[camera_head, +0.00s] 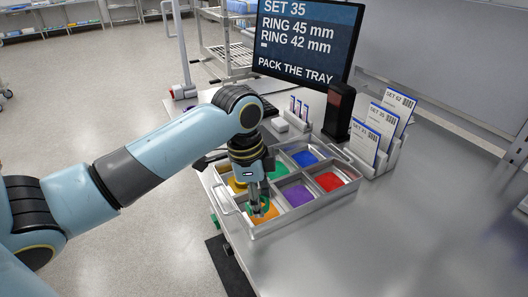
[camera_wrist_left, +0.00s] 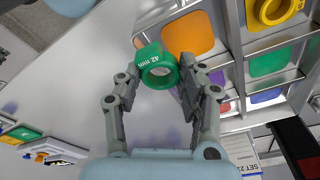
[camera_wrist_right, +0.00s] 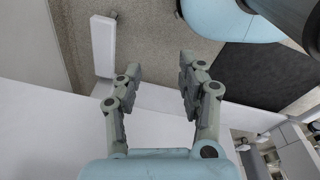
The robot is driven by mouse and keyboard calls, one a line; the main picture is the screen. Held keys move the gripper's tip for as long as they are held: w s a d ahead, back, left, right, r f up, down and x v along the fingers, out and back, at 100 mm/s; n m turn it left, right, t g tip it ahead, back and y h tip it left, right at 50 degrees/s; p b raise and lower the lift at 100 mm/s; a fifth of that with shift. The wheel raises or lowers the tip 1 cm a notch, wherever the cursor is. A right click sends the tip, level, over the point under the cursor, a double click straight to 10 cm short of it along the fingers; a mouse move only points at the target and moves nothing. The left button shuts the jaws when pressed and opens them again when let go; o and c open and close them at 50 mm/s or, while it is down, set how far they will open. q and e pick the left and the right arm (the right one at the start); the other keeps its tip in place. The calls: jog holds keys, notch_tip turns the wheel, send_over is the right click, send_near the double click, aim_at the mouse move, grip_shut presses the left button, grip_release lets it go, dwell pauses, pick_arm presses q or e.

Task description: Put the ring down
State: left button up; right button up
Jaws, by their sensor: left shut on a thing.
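A green ring marked 42 mm (camera_wrist_left: 158,70) is between the fingertips of my left gripper (camera_wrist_left: 160,75), which is shut on it. In the head view the left gripper (camera_head: 259,207) points down at the front-left orange compartment (camera_head: 264,214) of the grey tray (camera_head: 290,222), with the ring partly hidden by the fingers. I cannot tell whether the ring touches the tray. A yellow ring (camera_wrist_left: 275,10) lies in another compartment; it also shows in the head view (camera_head: 237,186), partly hidden. My right gripper (camera_wrist_right: 160,67) is open and empty in its wrist view.
The tray also has green, blue, purple (camera_head: 298,195) and red (camera_head: 329,181) compartments. A screen (camera_head: 306,40) listing rings of 45 mm and 42 mm stands behind it. A card rack (camera_head: 382,150) stands to the right. The table's right front (camera_head: 400,240) is clear.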

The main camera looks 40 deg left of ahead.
pick_arm(q)
jog(key=w+a+f, duration=0.1)
jog(key=w+f, duration=0.1)
jog(key=w+a+f, duration=0.1)
jog(key=w, duration=0.1)
jog(key=shift+a, duration=0.3)
jog(key=shift+f+p, duration=0.4)
jog(key=shift+f, duration=1.55)
jog(key=o, duration=0.8)
jog(key=shift+f, duration=0.1)
jog(key=shift+o, duration=0.2)
notch_tip(320, 180, up, 12)
jog(key=s+a, duration=0.1)
jog(key=shift+s, duration=0.2)
